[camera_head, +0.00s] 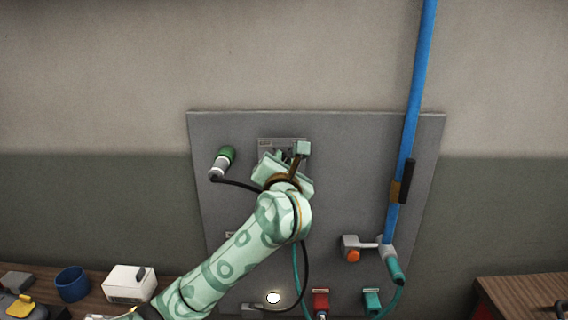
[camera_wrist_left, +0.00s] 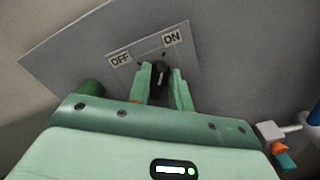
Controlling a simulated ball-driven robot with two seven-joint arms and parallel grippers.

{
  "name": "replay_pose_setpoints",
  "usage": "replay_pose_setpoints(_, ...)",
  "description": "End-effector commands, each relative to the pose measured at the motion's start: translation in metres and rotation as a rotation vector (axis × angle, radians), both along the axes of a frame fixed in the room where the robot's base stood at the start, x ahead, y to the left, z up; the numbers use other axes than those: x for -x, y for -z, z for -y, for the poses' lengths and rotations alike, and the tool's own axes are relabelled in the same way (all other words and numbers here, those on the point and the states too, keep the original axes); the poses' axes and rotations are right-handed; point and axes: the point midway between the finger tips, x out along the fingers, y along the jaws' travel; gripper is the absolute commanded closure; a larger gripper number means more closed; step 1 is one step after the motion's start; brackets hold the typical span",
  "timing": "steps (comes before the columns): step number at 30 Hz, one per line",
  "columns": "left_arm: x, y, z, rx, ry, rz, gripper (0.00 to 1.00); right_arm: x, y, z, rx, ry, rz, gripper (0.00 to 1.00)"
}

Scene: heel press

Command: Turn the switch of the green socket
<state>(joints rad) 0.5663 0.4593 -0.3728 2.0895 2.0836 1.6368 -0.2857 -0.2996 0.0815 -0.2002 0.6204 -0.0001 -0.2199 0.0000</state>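A black switch knob (camera_wrist_left: 159,75) sits on a grey plate (camera_wrist_left: 188,58) marked OFF and ON, on the left and right in the left wrist view. A green socket (camera_head: 227,154) with a grey plug and black cable is left of the plate. My right gripper is not in view.
The grey board (camera_head: 330,128) also carries an orange-knobbed fitting (camera_head: 352,254), a blue pole (camera_head: 413,110), a red connector (camera_head: 320,300) and a teal connector (camera_head: 372,300). A blue cup (camera_head: 72,285) and white box (camera_head: 129,282) stand on a table at left.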

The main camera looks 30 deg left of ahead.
Motion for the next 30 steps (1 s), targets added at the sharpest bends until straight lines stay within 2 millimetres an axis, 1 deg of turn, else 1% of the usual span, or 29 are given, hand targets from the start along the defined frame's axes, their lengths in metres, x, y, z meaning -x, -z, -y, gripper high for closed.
replay_pose_setpoints(1,0.0,0.0,0.0,0.0,0.0,0.0,0.94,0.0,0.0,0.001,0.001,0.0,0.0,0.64)
replay_pose_setpoints(2,0.0,0.0,0.0,0.0,0.0,0.0,1.0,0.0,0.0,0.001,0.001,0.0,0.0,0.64)
replay_pose_setpoints(10,0.0,0.001,0.0,0.007,0.001,0.004,1.0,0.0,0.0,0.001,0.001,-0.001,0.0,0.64)
replay_pose_setpoints(16,0.0,0.001,0.0,0.059,0.001,0.034,1.0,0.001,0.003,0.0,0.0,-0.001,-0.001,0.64)
replay_pose_setpoints(23,0.001,0.002,-0.001,0.195,0.001,0.116,1.0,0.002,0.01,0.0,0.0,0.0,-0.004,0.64)
replay_pose_setpoints(30,0.002,0.002,-0.003,0.388,0.001,0.233,1.0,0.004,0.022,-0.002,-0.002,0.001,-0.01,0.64)
